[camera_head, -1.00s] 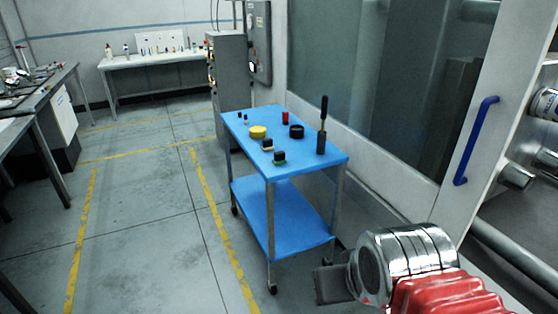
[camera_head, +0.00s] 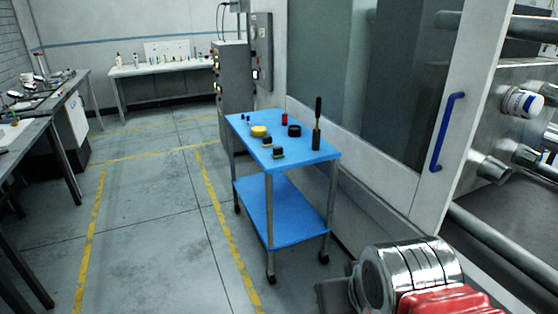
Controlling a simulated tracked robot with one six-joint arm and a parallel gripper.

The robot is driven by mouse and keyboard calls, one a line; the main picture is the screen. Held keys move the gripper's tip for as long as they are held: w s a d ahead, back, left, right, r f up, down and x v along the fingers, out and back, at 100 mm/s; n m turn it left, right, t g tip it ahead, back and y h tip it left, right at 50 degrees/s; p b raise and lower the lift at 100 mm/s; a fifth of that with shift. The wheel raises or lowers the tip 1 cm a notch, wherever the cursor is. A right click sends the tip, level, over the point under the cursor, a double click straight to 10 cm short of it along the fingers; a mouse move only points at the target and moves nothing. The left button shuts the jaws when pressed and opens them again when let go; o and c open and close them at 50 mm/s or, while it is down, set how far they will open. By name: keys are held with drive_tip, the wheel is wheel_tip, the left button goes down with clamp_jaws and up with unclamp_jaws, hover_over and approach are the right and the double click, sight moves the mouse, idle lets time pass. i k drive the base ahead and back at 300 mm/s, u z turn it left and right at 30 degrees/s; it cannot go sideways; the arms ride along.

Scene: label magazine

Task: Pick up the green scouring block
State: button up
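A small dark block with a green part (camera_head: 278,153) lies on the blue top of the cart (camera_head: 305,154), near its front edge. It looks like the green scouring block, but it is too small to see well. My gripper (camera_head: 333,297) is at the bottom right, well apart from the cart and nearer to me. Only a dark part of it shows beside my silver wrist, and its fingers cannot be made out.
Near the block are another small block (camera_head: 267,141), a yellow round thing (camera_head: 259,131), a black ring (camera_head: 294,131), a red can (camera_head: 284,119) and a tall dark tool (camera_head: 317,125). A glazed wall with a blue handle (camera_head: 446,132) stands right.

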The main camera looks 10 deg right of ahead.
sight(277, 153)
drive_tip(key=k, duration=0.1)
drive_tip(key=z, duration=0.2)
drive_tip(key=i, duration=2.15)
drive_tip(key=u, duration=1)
drive_tip(key=i, duration=0.55)
drive_tip(key=u, duration=0.3)
